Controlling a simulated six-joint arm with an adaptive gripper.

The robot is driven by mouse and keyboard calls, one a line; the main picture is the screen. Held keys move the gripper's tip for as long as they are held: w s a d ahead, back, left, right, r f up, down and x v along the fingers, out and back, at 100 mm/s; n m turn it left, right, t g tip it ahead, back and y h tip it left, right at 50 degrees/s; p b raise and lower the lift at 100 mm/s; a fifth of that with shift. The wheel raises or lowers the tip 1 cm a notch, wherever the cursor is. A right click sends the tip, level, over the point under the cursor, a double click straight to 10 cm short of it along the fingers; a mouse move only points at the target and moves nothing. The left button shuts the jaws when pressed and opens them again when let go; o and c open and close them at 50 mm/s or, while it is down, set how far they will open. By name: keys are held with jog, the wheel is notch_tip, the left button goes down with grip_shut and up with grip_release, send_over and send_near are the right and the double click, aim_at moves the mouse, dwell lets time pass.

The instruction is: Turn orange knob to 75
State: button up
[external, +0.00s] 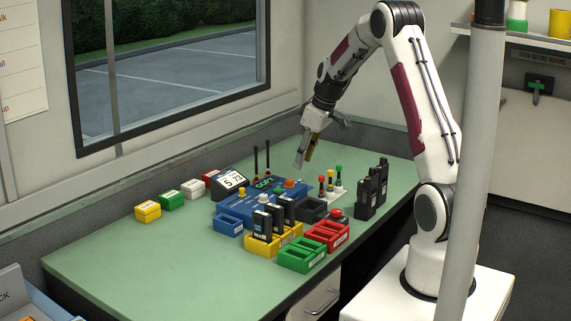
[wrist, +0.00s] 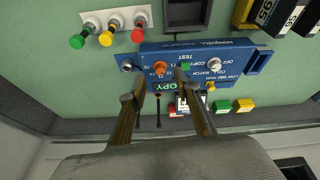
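The orange knob (wrist: 160,68) sits on the blue console panel (wrist: 200,52), with small printed markings beside it that are too small to read surely. In the external view the orange knob (external: 289,183) is on the far right part of the blue console (external: 236,209). My gripper (wrist: 154,88) is open and empty, its two fingers spread on either side below the knob in the wrist view. In the external view my gripper (external: 304,160) hangs above the console, apart from the knob. The knob's pointer direction cannot be made out.
Two black antennas (external: 255,160) rise behind the console. Red, yellow and green plungers (external: 330,180) stand at its right.

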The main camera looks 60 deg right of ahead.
aim_at(290, 181)
jog(key=shift+w+r+m+t, duration=0.1)
jog(key=shift+w+m+t, duration=0.2)
jog(key=shift+w+m, duration=0.4)
jog(key=shift+s, duration=0.1)
jog(key=shift+x, duration=3.9)
grip_shut()
